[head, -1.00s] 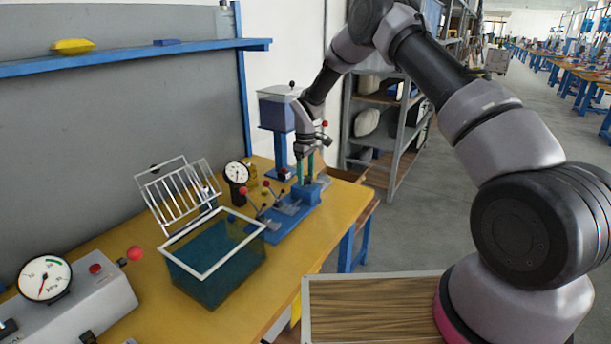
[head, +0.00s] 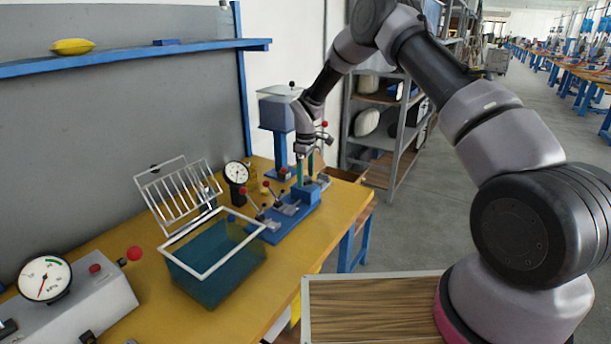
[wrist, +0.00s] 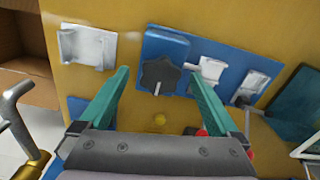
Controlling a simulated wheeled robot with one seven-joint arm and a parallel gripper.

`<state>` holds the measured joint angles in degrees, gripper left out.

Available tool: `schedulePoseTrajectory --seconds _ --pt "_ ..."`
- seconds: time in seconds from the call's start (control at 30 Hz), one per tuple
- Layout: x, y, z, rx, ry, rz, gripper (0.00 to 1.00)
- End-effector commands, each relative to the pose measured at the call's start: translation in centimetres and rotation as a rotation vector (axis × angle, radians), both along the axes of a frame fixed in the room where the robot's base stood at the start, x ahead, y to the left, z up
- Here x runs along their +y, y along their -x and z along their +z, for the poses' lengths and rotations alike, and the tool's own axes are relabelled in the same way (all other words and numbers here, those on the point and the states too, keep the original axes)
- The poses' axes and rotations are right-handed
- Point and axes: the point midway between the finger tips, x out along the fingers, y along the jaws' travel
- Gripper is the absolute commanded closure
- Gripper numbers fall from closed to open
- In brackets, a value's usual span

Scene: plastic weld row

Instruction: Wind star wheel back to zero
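The star wheel (wrist: 160,74) is a dark lobed knob with a pale pin or mark at its lower edge. It sits on the left end of a blue base plate (wrist: 180,48) in the wrist view. My gripper (wrist: 159,76) has two teal fingers spread wide, one on each side of the wheel, with visible gaps to it. Nothing is held. In the head view my gripper (head: 305,168) points down over the far end of the blue fixture (head: 300,205); the wheel cannot be made out there. The wheel's scale or zero mark is not readable.
Metal clamps (wrist: 208,68) stand beside the wheel, with red-knobbed levers (head: 266,187) nearby. A dial gauge (head: 236,173), a white-rimmed tank (head: 212,270) and a wire rack (head: 178,195) stand on the yellow bench (head: 110,250). A blue post with a hopper (head: 277,112) rises behind my gripper.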

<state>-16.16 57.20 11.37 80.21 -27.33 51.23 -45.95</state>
Motion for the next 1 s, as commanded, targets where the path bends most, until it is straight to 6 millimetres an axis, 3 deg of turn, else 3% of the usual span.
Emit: schedulePoseTrajectory --seconds 0.37,0.8,1.0 --pt "0.1 -0.1 0.7 -0.003 -0.001 0.000 0.03" --pt "0.1 0.0 8.7 -0.003 -0.001 0.000 0.03" --pt "0.0 0.0 10.6 0.000 0.000 0.000 0.03"
